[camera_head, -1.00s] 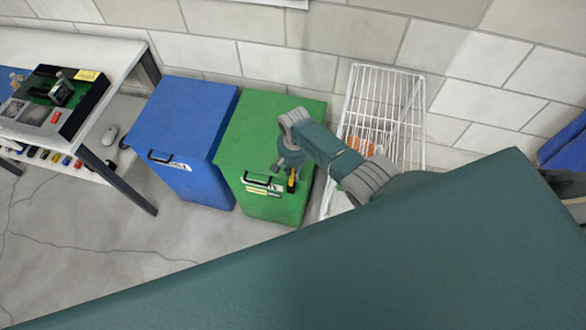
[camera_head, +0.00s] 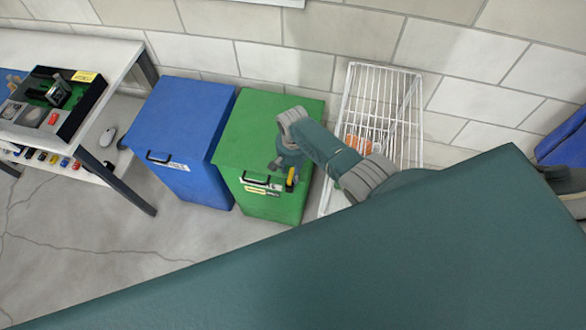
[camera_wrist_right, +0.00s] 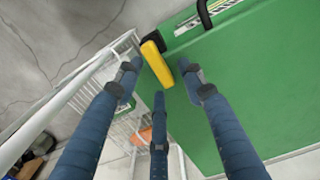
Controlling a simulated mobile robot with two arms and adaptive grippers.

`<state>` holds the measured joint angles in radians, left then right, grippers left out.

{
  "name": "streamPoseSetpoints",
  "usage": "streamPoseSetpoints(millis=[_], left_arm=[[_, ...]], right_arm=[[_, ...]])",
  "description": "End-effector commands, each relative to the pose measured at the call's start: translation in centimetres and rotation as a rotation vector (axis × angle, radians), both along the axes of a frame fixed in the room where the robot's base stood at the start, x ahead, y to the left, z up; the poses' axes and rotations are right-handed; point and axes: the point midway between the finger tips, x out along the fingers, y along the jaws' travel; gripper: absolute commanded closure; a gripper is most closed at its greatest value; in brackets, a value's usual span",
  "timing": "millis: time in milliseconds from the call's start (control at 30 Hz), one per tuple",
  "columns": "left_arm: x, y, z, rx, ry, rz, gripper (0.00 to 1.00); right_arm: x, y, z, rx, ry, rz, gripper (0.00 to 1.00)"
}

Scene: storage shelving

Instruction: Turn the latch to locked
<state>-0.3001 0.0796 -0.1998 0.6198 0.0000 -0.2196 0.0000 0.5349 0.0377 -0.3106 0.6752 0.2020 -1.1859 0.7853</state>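The latch is a yellow handle on a dark mount at the front edge of the green bin. It shows in the head view (camera_head: 291,178) and, larger, in the right wrist view (camera_wrist_right: 156,63), where it slants. The green bin (camera_head: 266,125) stands with its lid shut. My right gripper (camera_wrist_right: 160,76) has three blue fingers spread apart, one on each side of the latch's free end and one below it in the picture. It looks open, and I cannot tell whether any finger touches the latch. My left gripper is not in view.
A blue bin (camera_head: 187,110) stands left of the green one. A white wire rack (camera_head: 385,85) with orange items stands close on the right. A white table (camera_head: 110,50) with a device is at the left. A black lid handle (camera_wrist_right: 204,13) is near the latch.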

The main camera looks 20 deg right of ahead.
Motion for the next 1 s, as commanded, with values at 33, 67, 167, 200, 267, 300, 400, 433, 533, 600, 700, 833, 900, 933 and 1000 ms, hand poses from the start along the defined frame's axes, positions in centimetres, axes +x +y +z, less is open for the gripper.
streamPoseSetpoints(millis=[33,67,167,200,267,300,400,433,533,600,700,833,900,933,1000], left_arm=[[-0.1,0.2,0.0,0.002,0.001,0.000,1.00],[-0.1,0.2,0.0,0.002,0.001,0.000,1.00],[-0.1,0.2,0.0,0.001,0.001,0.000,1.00],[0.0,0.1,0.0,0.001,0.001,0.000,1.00],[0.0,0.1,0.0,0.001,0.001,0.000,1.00],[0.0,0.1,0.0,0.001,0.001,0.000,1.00],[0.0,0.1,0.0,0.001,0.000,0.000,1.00],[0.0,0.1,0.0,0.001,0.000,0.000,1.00],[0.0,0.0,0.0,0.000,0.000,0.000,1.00],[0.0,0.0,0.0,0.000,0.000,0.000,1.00],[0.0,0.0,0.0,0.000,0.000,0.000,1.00],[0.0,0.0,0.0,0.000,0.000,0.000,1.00],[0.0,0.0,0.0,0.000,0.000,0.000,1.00],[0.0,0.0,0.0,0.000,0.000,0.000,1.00],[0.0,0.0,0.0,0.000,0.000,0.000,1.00]], right_arm=[[0.0,0.0,0.0,0.001,0.001,0.000,0.60],[0.0,0.0,0.1,0.001,0.001,0.001,0.60],[0.0,0.1,0.5,0.001,0.000,0.001,0.60],[0.0,0.1,0.9,0.001,-0.001,0.001,0.60],[0.0,0.1,1.6,0.001,-0.002,0.001,0.60],[0.0,0.0,2.2,0.000,-0.003,0.001,0.60],[0.1,0.0,4.1,0.000,-0.005,0.001,0.60],[0.1,0.0,4.7,0.000,-0.005,0.001,0.60],[0.1,0.0,6.9,0.001,-0.004,0.001,0.60],[0.1,0.0,8.4,0.001,-0.006,0.001,0.60],[0.1,0.0,10.0,0.001,-0.003,-0.001,0.60],[0.0,0.0,11.4,0.000,-0.001,-0.001,0.60],[0.0,0.0,11.8,-0.001,-0.001,-0.001,0.60],[0.0,0.0,11.9,0.000,0.000,-0.001,0.60],[0.0,0.0,12.0,-0.001,0.001,-0.001,0.60]])
